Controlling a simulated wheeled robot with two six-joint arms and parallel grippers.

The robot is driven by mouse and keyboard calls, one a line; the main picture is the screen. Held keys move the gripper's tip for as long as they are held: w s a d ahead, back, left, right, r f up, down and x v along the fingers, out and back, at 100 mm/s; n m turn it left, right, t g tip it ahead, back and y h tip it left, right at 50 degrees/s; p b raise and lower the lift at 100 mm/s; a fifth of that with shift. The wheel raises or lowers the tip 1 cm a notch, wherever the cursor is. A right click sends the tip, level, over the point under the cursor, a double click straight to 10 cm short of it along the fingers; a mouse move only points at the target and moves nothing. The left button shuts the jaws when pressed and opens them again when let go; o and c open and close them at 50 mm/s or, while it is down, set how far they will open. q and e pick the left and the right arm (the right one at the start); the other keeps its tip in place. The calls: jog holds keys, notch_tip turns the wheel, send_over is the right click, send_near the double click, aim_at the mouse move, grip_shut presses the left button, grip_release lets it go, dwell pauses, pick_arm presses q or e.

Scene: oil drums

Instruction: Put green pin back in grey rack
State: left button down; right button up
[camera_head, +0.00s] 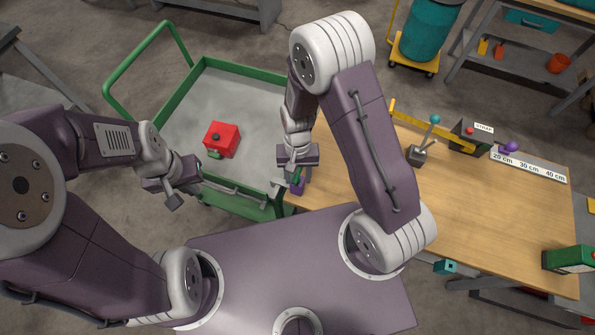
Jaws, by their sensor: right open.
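My right gripper (297,172) is open at the table's left edge, beside the trolley. A small green piece (301,178) shows at its fingers, with a purple piece (298,188) just below; I cannot tell whether the green piece is the pin. A dark grey holder (468,139) with a white label and a red top piece stands at the back of the table; it may be the grey rack. A smaller grey block (417,156) stands left of it, near a teal ball-topped stick (434,119).
A red box (222,139) lies in the green-rimmed trolley (250,70). On the wooden table (480,210) are a yellow bar (425,123), a ruler strip (530,165), a purple ball (510,147) and a green box (568,259). The table's middle is clear.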

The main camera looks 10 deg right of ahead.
jog(key=shift+c, duration=0.3)
grip_shut()
jog(key=shift+r, duration=0.15)
jog(key=shift+r+p, duration=0.9)
jog(key=shift+p, duration=0.1)
notch_tip(320, 180, up, 8)
jog(key=p, duration=0.7)
jog(key=shift+f, duration=0.25)
